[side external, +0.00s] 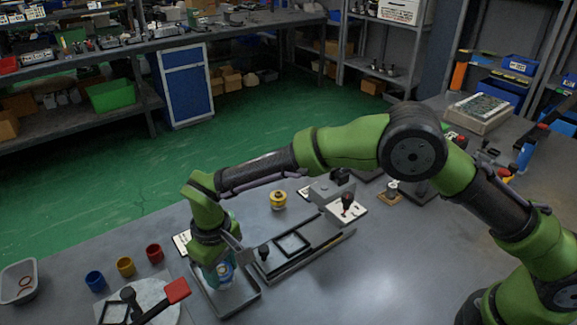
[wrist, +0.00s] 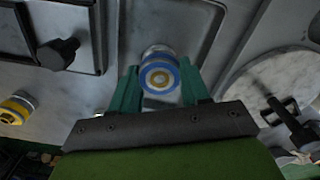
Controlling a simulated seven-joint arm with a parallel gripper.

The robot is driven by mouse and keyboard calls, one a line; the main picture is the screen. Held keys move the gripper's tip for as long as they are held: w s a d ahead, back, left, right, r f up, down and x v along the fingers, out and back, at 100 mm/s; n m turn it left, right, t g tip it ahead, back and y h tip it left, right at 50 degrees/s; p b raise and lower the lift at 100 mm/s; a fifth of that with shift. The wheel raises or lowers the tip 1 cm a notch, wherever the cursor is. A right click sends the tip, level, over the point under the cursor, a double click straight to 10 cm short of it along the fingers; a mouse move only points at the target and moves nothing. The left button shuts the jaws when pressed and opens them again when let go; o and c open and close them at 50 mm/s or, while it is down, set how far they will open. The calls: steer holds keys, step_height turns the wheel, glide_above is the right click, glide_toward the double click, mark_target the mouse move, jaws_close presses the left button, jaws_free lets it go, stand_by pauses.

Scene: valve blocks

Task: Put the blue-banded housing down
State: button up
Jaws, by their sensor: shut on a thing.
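The blue-banded housing (wrist: 158,74) is a silvery round part with a blue ring and a tan centre. In the wrist view it sits between the two green fingers of my gripper (wrist: 160,88), which is shut on it. In the side view my gripper (side external: 217,265) points down with the housing (side external: 225,269), partly hidden, over a shallow grey tray (side external: 250,298). The tray (wrist: 190,20) also shows behind the housing in the wrist view. I cannot tell whether the housing touches the tray floor.
A yellow-banded housing (side external: 278,200) stands behind the dark fixture rail (side external: 318,243). A round plate (side external: 155,300) with a red-handled clamp (side external: 177,291) is close to the tray's left. A dish of rings (side external: 19,282) is farther left.

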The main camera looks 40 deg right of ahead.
mark_target(221, 269)
steer(key=o, duration=1)
steer(key=shift+f, duration=0.1)
step_height(221, 269, up, 12)
steer(key=d+r+m+t+y, duration=0.1)
steer(key=d+r+m, duration=0.1)
steer(key=d+r, duration=0.55)
steer(key=s+d+r+m+t+y, duration=0.1)
steer(key=s+d+r, duration=0.2)
steer(key=d, duration=0.3)
steer(key=s+d+r+m+t, duration=0.1)
steer(key=s+d+r, duration=0.15)
steer(key=d, duration=0.35)
steer(key=shift+s+d+f+m+t, duration=0.4)
steer(key=shift+s+d+m+t, duration=0.35)
steer(key=shift+s+d, duration=1.3)
steer(key=shift+s+d+f+m+t, duration=0.4)
steer(key=shift+s+d+m+t, duration=0.35)
steer(key=shift+s+d, duration=1.3)
steer(key=shift+s+d+f+m+t, duration=0.4)
steer(key=shift+s+d+m+t, duration=0.3)
steer(key=shift+s+d, duration=1.35)
